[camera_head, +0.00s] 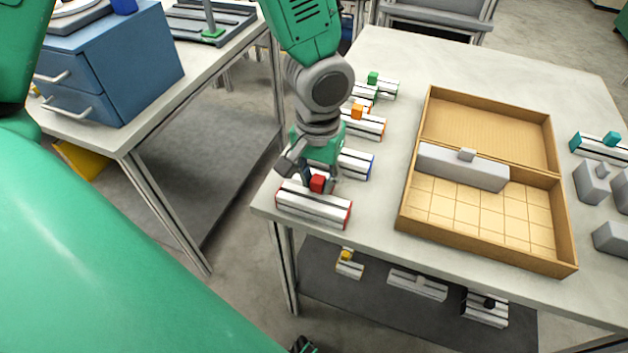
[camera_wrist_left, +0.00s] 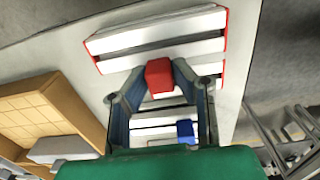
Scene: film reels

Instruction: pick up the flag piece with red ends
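The flag piece with red ends (camera_head: 313,205) is a white block with dark stripes lying at the table's near left corner. Its red knob (camera_head: 317,183) stands on top; the knob also shows in the left wrist view (camera_wrist_left: 159,75). My left gripper (camera_head: 305,180) is over the piece, at the knob. In the left wrist view its two fingers (camera_wrist_left: 158,88) stand apart, one on each side of the knob, with gaps visible. Whether the fingertips reach down beside the knob is hard to tell. My right gripper is not seen.
A blue-ended piece (camera_head: 357,164) lies just behind, then orange-knobbed (camera_head: 370,123) and green-knobbed (camera_head: 382,88) pieces. A wooden tray (camera_head: 405,205) holding a grey block (camera_head: 462,167) stands to the right. More grey blocks and a teal-ended piece (camera_head: 600,148) lie at far right.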

